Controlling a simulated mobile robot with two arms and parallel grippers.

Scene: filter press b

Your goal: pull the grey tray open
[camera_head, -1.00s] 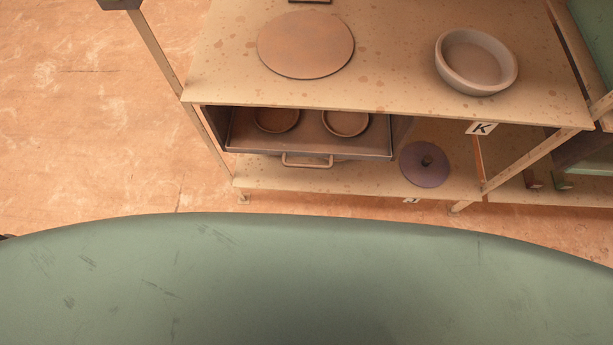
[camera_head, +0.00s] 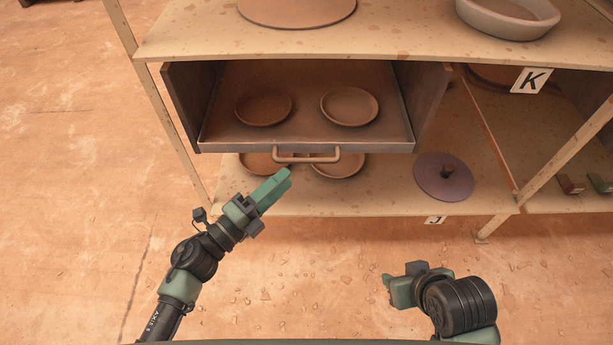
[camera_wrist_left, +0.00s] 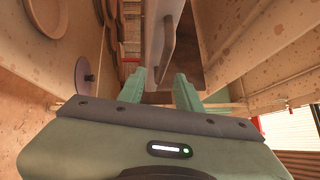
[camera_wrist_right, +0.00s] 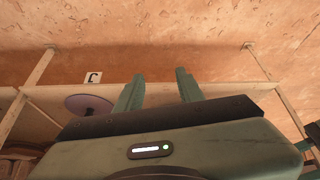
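The grey tray (camera_head: 230,139) sits in a box-like compartment under the upper shelf and holds two brown dishes. Its bar handle (camera_head: 308,158) is on the front edge. My left gripper (camera_head: 284,180) is just below and left of the handle, apart from it and empty. In the left wrist view the fingers (camera_wrist_left: 161,88) stand apart, with the handle (camera_wrist_left: 167,52) and the pale tray front (camera_wrist_left: 158,22) beyond them. My right gripper (camera_head: 388,284) is low, well away from the shelf. Its fingers (camera_wrist_right: 158,90) stand apart with nothing between them in the right wrist view.
A shelf post (camera_head: 160,100) stands left of the compartment. The lower shelf (camera_head: 390,198) holds brown dishes below the tray and a purple lid (camera_head: 444,177) to the right. A slanted post (camera_head: 560,155) is further right. The floor in front is clear.

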